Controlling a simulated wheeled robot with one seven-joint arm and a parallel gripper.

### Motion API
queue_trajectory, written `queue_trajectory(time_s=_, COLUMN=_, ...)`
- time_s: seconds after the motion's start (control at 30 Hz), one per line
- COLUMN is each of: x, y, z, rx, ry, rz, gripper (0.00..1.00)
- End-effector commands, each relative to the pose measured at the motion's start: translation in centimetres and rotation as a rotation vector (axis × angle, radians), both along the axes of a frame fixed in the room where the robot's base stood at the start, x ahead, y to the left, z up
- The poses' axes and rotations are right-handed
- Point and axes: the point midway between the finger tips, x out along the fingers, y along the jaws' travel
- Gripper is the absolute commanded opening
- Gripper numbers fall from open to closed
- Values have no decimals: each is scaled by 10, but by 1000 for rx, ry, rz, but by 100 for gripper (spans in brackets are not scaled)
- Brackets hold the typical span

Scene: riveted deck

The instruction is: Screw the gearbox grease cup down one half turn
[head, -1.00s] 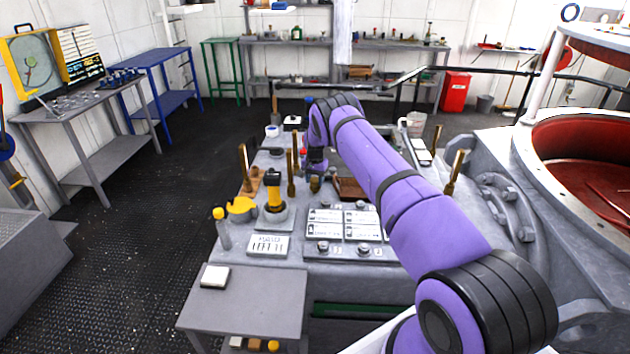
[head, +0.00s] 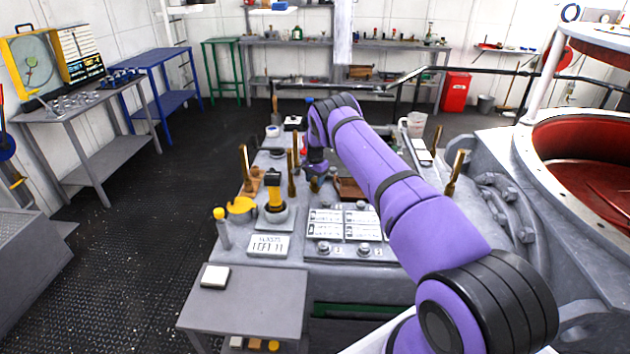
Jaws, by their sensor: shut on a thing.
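My gripper (head: 314,175) hangs down from the purple arm and is shut on the cup. The fingertips are small and dark here, so their exact hold is hard to see. My arm reaches in from the lower right and hides part of the machine top.
Upright brass rods (head: 292,173) stand close left of my gripper. A yellow-and-black fitting (head: 274,193) and a yellow piece (head: 241,206) stand nearer. Labelled plates (head: 325,217) lie in front. A large red-lined vessel (head: 575,150) stands at right. Open floor lies left.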

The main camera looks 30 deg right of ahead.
Motion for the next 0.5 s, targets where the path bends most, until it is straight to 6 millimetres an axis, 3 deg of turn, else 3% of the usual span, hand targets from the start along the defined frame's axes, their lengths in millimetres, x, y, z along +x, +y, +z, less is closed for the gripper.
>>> queue_trajectory(time_s=0.03, x=3, y=-1, z=5, rx=-3, ry=-9, rz=1, gripper=22)
queue_trajectory(time_s=0.07, x=3, y=-1, z=5, rx=-3, ry=-9, rz=1, gripper=53)
queue_trajectory(time_s=0.13, x=3, y=-1, z=5, rx=-2, ry=-8, rz=1, gripper=69)
queue_trajectory(time_s=0.5, x=1, y=0, z=6, rx=-1, ry=-4, rz=1, gripper=72)
